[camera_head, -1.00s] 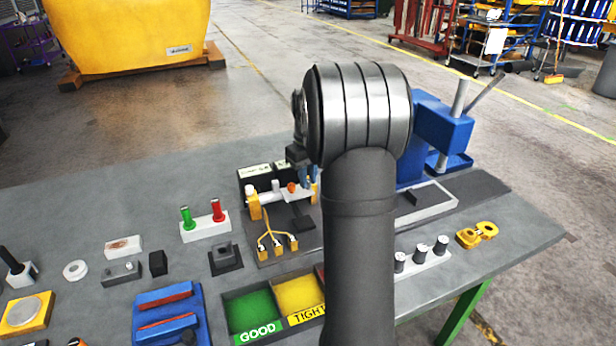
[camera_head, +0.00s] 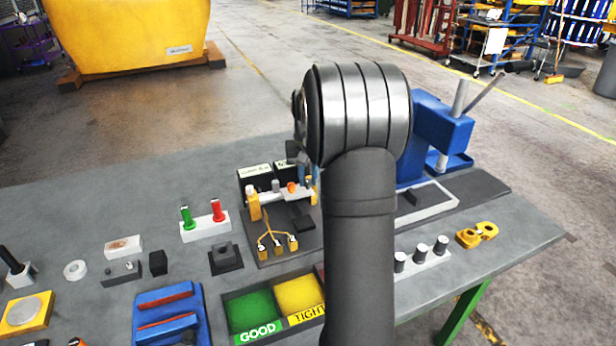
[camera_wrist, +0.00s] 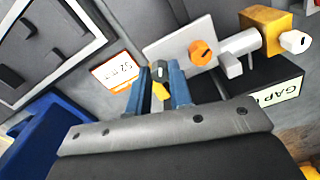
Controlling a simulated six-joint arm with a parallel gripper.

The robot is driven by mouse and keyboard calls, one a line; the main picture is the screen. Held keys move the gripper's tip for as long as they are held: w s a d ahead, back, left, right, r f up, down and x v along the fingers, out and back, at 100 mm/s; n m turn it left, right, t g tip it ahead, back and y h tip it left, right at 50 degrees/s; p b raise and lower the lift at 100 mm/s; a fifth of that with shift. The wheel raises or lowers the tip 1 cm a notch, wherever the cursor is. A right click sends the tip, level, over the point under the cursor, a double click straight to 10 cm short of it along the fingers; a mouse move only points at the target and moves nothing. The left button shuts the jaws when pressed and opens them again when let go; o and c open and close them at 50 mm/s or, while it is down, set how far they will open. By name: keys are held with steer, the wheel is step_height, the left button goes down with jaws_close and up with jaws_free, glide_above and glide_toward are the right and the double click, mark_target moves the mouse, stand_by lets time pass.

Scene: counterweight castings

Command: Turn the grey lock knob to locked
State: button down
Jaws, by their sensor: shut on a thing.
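My gripper (camera_wrist: 160,84) points down at the gauge fixture, its two blue fingers close around a small grey knob. This looks like the grey lock knob (camera_wrist: 160,72); it is mostly hidden between the fingers, so its setting cannot be read. A yellow piece shows just below it. An orange knob (camera_wrist: 203,52) sits on the pale plate (camera_wrist: 168,45) beside the fingers, apart from them. In the head view the fingers (camera_head: 303,170) are partly behind my arm, above the fixture's right end; the orange knob (camera_head: 291,187) shows to their left.
The fixture has a yellow post (camera_head: 254,206) at its left, with black labelled boxes behind. A blue press (camera_head: 442,125) stands right. Green and yellow bins (camera_head: 252,312) lie in front. A red and green peg block (camera_head: 205,229) stands left.

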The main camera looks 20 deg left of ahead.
steer(key=m, duration=0.6)
steer(key=shift+m, duration=0.3)
steer(key=m, duration=0.5)
steer(key=shift+m, duration=0.4)
steer(key=c, duration=1.3)
jaws_free()
step_height(320, 180, up, 18)
steer(key=shift+f, duration=0.25)
steer(key=shift+f, duration=0.15)
